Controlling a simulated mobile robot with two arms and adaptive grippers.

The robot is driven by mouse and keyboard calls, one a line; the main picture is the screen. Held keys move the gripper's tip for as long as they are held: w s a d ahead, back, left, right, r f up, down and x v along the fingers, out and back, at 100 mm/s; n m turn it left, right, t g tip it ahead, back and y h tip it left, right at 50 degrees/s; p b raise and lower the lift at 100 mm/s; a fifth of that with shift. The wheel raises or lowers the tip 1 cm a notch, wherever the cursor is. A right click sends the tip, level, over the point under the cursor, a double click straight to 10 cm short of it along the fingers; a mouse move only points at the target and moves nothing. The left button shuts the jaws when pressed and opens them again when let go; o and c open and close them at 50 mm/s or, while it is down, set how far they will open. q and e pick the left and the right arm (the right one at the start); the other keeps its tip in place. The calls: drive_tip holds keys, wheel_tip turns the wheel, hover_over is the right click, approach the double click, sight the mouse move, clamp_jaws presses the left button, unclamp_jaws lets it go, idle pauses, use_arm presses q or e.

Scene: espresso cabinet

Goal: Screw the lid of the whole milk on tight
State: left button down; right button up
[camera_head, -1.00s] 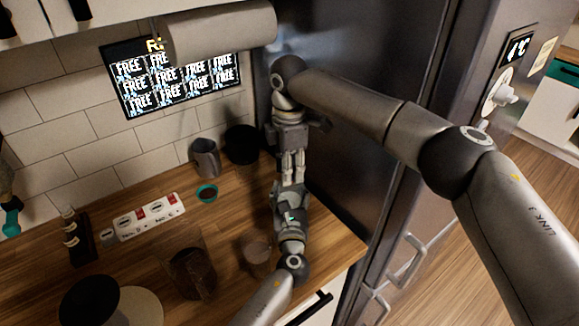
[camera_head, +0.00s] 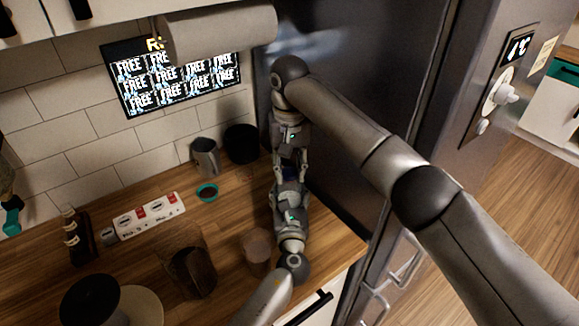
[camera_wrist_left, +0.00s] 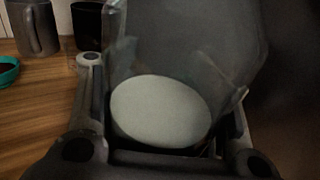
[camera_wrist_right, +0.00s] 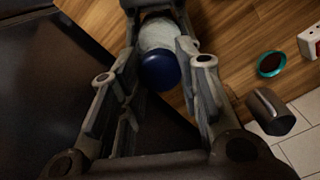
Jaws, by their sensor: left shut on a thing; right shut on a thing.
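The whole milk bottle is a pale bottle (camera_wrist_right: 157,36) with a round blue lid (camera_wrist_right: 160,71) on its top in the right wrist view. My right gripper (camera_wrist_right: 160,82) has its fingers on both sides of the blue lid and is shut on it from above. In the head view my right gripper (camera_head: 290,167) is directly above my left gripper (camera_head: 290,196). My left gripper is shut on the bottle, whose translucent body and pale round face (camera_wrist_left: 160,110) fill its wrist view. The lid's thread is hidden, so its tightness cannot be seen.
The dark fridge (camera_head: 340,110) stands close to the right of both grippers. On the wooden counter are a grey pitcher (camera_head: 205,157), a black cup (camera_head: 241,144), a teal-rimmed dish (camera_head: 206,192), a power strip (camera_head: 148,217) and clear containers (camera_head: 257,250). A paper roll (camera_head: 220,33) hangs above.

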drive_tip(key=m, duration=0.5)
drive_tip(key=shift+w+m, duration=0.1)
drive_tip(key=shift+m, duration=0.2)
drive_tip(key=m, duration=0.4)
drive_tip(key=shift+m, duration=0.3)
drive_tip(key=o, duration=0.8)
drive_tip(key=shift+o, duration=0.2)
drive_tip(key=shift+r, duration=0.1)
drive_tip(key=shift+r, duration=2.2)
drive_tip(key=shift+c, duration=0.3)
